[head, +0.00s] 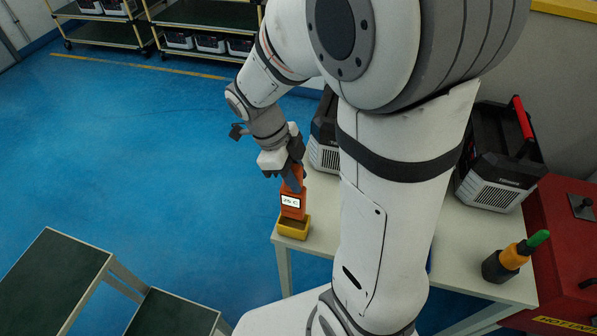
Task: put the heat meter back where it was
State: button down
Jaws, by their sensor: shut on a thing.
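The heat meter (291,205) is an orange handheld device with a white display that reads about 25 °C. It is upright at the left end of the white table. My gripper (293,178) is shut on its upper part from above. A small yellow holder (293,228) sits at the table's left edge, directly below the meter. The meter's lower end is at or just inside the holder's opening; I cannot tell how deep it sits.
The white table (455,262) carries two black and grey units, one partly hidden by my arm (323,157) and one with a red handle (490,185).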

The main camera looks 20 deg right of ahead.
aim_at(296, 195)
jog(key=shift+f+b, duration=1.65)
jog(key=shift+f, duration=1.5)
jog(key=shift+f+b, duration=0.55)
jog(key=shift+b, duration=0.05)
jog(key=c, duration=1.1)
grip_release()
jog(key=shift+o, duration=0.2)
jog(key=v, duration=0.7)
jog(key=shift+r, duration=0.4)
jog(key=n, duration=0.1)
jog(key=s+n, duration=0.1)
jog(key=shift+d+r+n+t+y, duration=0.2)
jog(key=shift+r+n+t+y, duration=0.1)
jog(key=shift+r+y, duration=0.1)
jog(key=n, duration=0.2)
jog(key=s+n, duration=0.1)
jog(key=n, duration=0.1)
jog(key=s+r+n+t+y, duration=0.1)
jog(key=shift+d+n, duration=0.4)
jog(key=s+n+t, duration=0.1)
jog(key=n, duration=0.4)
jog(key=s+d+r+n+t+y, duration=0.1)
jog(key=s+n, duration=0.1)
jog(key=n, duration=0.4)
jog(key=s+n+t+y, duration=0.1)
jog(key=s+n, duration=0.1)
jog(key=n, duration=0.3)
jog(key=shift+d+r+n+t, duration=0.2)
jog(key=shift+r+n+t, duration=0.1)
jog(key=shift+n+t, duration=0.1)
